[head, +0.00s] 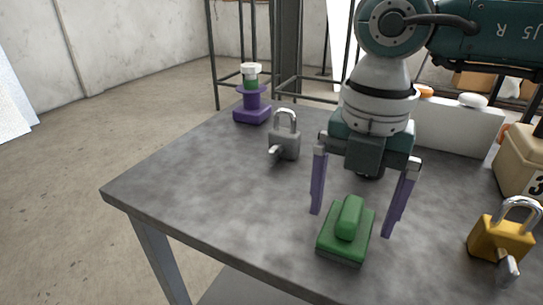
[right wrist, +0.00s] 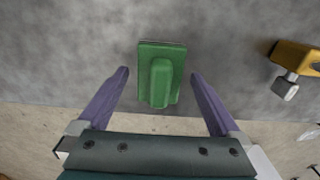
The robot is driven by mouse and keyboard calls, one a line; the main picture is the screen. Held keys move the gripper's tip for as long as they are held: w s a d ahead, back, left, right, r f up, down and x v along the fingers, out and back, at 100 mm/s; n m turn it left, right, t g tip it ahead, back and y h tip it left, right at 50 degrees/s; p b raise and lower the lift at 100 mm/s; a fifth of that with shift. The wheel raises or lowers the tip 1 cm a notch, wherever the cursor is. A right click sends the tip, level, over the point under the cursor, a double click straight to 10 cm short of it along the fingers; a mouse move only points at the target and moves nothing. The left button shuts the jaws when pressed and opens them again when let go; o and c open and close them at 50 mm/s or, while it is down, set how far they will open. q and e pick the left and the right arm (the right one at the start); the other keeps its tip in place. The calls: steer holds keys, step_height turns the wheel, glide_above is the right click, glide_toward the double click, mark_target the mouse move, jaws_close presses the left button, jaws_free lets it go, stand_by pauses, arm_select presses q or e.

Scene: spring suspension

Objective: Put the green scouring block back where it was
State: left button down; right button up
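The green scouring block (head: 346,231) lies on the grey table near its front edge, with a raised grip bar along its top. It also shows in the right wrist view (right wrist: 160,75), beyond the fingertips and between their lines. My right gripper (head: 352,222) is open and empty, pointing down over the block, its purple fingers spread to either side. My left gripper is not in view.
On the table (head: 170,195) stand a grey padlock (head: 285,141), a purple stand with a green and white piece (head: 251,97), and a yellow padlock (head: 500,240) at right. A white box (head: 458,127) and a beige box (head: 520,165) stand at the back right. The left front tabletop is clear.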

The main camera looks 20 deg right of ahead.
mark_target(353, 206)
step_height(353, 206, up, 12)
steer(key=p, duration=0.1)
stand_by(0.5)
steer(key=shift+r, duration=0.1)
